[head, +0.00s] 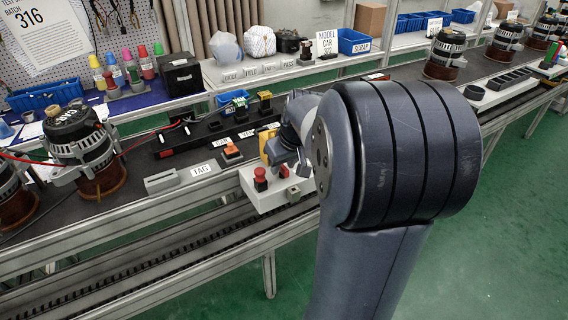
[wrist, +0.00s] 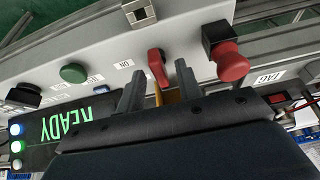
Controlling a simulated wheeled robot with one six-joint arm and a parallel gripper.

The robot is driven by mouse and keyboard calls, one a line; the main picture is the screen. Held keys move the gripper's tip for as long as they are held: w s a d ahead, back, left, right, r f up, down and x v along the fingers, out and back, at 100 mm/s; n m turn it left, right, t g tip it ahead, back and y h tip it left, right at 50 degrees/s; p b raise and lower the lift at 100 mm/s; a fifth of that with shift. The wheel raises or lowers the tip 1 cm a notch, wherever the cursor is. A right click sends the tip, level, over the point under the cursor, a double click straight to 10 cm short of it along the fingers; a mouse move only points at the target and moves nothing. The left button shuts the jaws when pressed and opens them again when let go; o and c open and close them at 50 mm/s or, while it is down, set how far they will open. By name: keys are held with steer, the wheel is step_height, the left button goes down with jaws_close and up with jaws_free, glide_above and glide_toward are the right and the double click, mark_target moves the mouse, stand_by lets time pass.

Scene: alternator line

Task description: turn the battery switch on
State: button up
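The battery switch appears to be the red lever (wrist: 157,66) on the pale control box (wrist: 190,42), in the wrist view. It runs nearly up and down in the picture, slightly tilted, with an ON label (wrist: 124,64) to its left. My gripper (wrist: 160,70) is open, with one finger on each side of the lever. A gap shows beside each finger, and I cannot tell whether either touches it. A yellow part (wrist: 158,94) shows behind the lever, between the fingers.
A red mushroom button (wrist: 228,62) stands right of the fingers, and a green button (wrist: 73,73) stands left. A READY display (wrist: 75,122) is at lower left. In the head view, an alternator (head: 80,145) stands on the line at left.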

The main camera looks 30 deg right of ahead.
steer(key=shift+c, duration=0.5)
jaws_close()
steer(key=shift+m, duration=0.3)
steer(key=m+h+p, duration=0.1)
steer(key=m+p, duration=0.1)
steer(key=shift+a+r+m, duration=0.1)
steer(key=shift+m, duration=0.3)
steer(key=m+h, duration=0.1)
steer(key=m, duration=0.2)
steer(key=shift+a+m+g+h, duration=0.1)
steer(key=shift+m+g+h, duration=0.2)
steer(key=shift+g+h, duration=0.1)
steer(key=m+g+h, duration=0.1)
steer(key=m, duration=0.3)
steer(key=shift+w+b, duration=0.15)
steer(key=shift+b, duration=0.15)
steer(key=shift+a+m+g+h, duration=0.1)
steer(key=shift+m+g+h, duration=0.4)
steer(key=shift+m, duration=1.4)
steer(key=shift+g, duration=0.3)
